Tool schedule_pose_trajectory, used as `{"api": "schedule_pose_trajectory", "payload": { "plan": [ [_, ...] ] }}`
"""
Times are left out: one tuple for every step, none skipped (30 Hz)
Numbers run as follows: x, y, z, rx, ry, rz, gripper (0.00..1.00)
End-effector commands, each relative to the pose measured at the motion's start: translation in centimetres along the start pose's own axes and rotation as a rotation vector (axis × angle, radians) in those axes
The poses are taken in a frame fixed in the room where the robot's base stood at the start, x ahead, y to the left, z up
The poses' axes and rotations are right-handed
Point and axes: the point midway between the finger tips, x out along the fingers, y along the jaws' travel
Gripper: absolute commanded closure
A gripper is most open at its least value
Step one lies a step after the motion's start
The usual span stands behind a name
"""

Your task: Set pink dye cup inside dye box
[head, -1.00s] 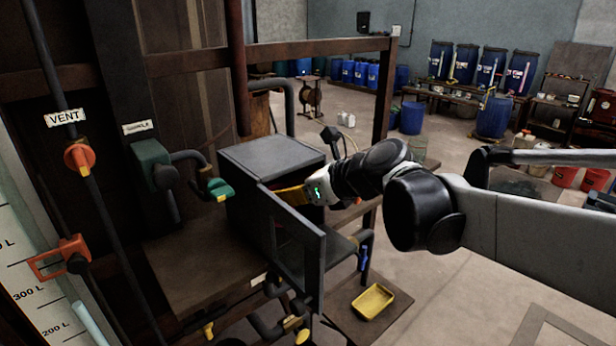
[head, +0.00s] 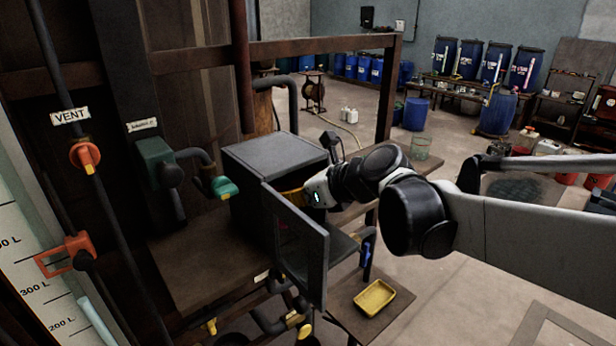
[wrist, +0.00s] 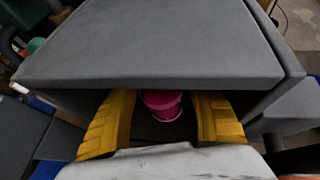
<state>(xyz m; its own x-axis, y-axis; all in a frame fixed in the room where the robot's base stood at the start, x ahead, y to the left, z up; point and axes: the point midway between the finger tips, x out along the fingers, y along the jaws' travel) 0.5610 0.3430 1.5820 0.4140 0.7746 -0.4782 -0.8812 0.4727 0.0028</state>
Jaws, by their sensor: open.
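The dye box (head: 272,158) is a dark grey box on a brown bench, with its door (head: 297,248) swung open toward the front. The pink dye cup (wrist: 162,104) stands upright inside the box in the wrist view, beyond my fingertips. My gripper (wrist: 166,112) has its two yellow fingers spread at the box opening, one on each side of the cup in the picture. I see a gap between fingers and cup. In the head view my gripper (head: 293,197) reaches in behind the door, and the cup is hidden there.
The open door stands close to my gripper's left. A yellow tray (head: 374,298) sits on a low shelf at front right. A green-handled valve (head: 222,187) and pipes are left of the box. Blue drums (head: 497,112) stand far back.

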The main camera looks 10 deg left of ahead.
Motion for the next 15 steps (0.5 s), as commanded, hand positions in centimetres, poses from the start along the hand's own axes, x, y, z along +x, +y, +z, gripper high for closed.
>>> {"api": "schedule_pose_trajectory", "payload": {
  "plan": [
    [-0.7, -0.1, -0.1, 0.001, 0.0, -0.002, 0.39],
    [-1.2, -0.1, -0.1, 0.001, 0.0, -0.002, 0.39],
    [-2.0, -0.1, -0.2, 0.001, 0.001, -0.003, 0.39],
    [-2.6, -0.1, -0.2, 0.001, 0.001, -0.003, 0.39],
    [-3.3, -0.1, -0.2, 0.002, 0.001, -0.003, 0.39],
    [-4.3, -0.1, -0.2, 0.003, 0.0, -0.004, 0.39],
    [-5.0, -0.1, -0.2, 0.002, 0.0, -0.003, 0.39],
    [-5.7, 0.0, -0.2, 0.002, 0.0, -0.003, 0.39],
    [-6.6, -0.1, -0.2, 0.003, 0.0, -0.005, 0.39],
    [-7.3, -0.1, -0.2, 0.002, 0.001, -0.004, 0.39],
    [-7.9, -0.1, -0.2, 0.001, 0.001, -0.003, 0.39],
    [-8.7, -0.1, -0.2, 0.002, 0.0, -0.004, 0.39],
    [-9.2, 0.0, -0.2, 0.002, 0.0, -0.003, 0.39],
    [-9.7, -0.1, -0.2, 0.002, 0.0, -0.002, 0.39],
    [-10.2, -0.1, -0.2, 0.001, 0.0, -0.003, 0.39]
  ]
}}
